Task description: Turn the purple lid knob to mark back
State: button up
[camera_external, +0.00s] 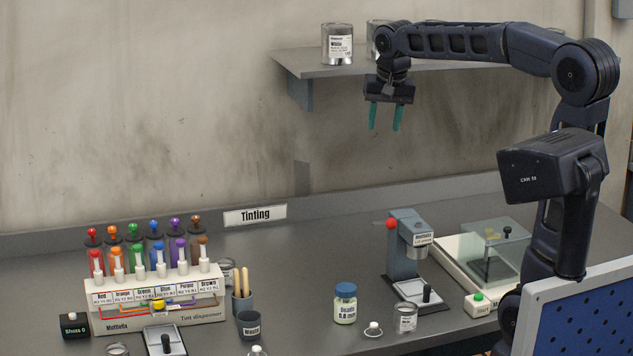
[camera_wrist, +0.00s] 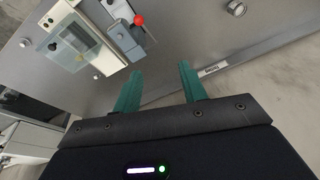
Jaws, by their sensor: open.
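The purple lid knob (camera_external: 175,223) stands on the tint dispenser (camera_external: 150,318), between the blue knob (camera_external: 154,227) and the brown knob (camera_external: 196,221) in the back row. A purple canister (camera_external: 180,250) with a white plunger stands below it, above the label "Purple". The marks around the knob are too small to read. My gripper (camera_external: 384,117) is open and empty, pointing down high above the bench near the shelf, well right of the dispenser. Its teal fingers also show in the wrist view (camera_wrist: 160,82), where the dispenser is out of sight.
A grey press with a red ball (camera_external: 404,245), a balance (camera_external: 480,265), a blue-lidded jar (camera_external: 345,303) and a cup of sticks (camera_external: 242,302) stand on the bench. The back middle is clear.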

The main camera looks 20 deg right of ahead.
jog(key=w+a+m, duration=0.1)
jog(key=w+a, duration=0.6)
jog(key=a, duration=0.4)
jog(key=m+g, duration=0.3)
jog(key=m, duration=0.2)
send_over(174, 219)
notch_tip(174, 219, down, 13)
notch_tip(174, 219, down, 10)
jog(key=shift+s+f, duration=0.1)
jog(key=shift+s, duration=0.05)
grip_shut()
